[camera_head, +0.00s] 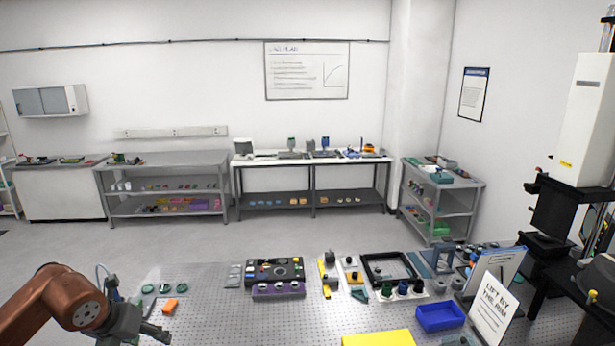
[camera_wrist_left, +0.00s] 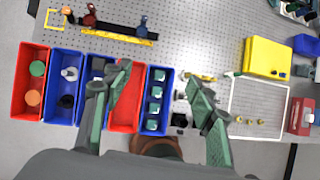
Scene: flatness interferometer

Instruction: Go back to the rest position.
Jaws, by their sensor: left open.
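My left arm comes in at the lower left of the head view, with its gripper (camera_head: 150,329) at the left end of the perforated table (camera_head: 215,318). In the left wrist view the two green fingers of this gripper (camera_wrist_left: 145,88) are spread wide apart, with nothing held between them. Below or beyond them is a row of red and blue bins (camera_wrist_left: 31,113) holding small round and square parts. My right gripper is not in either view.
A black fixture panel (camera_head: 275,270), a blue tray (camera_head: 440,317), a yellow block (camera_head: 378,339) and a sign (camera_head: 494,305) stand further right. A tall white instrument (camera_head: 585,120) rises at the right. Bare table lies around the middle.

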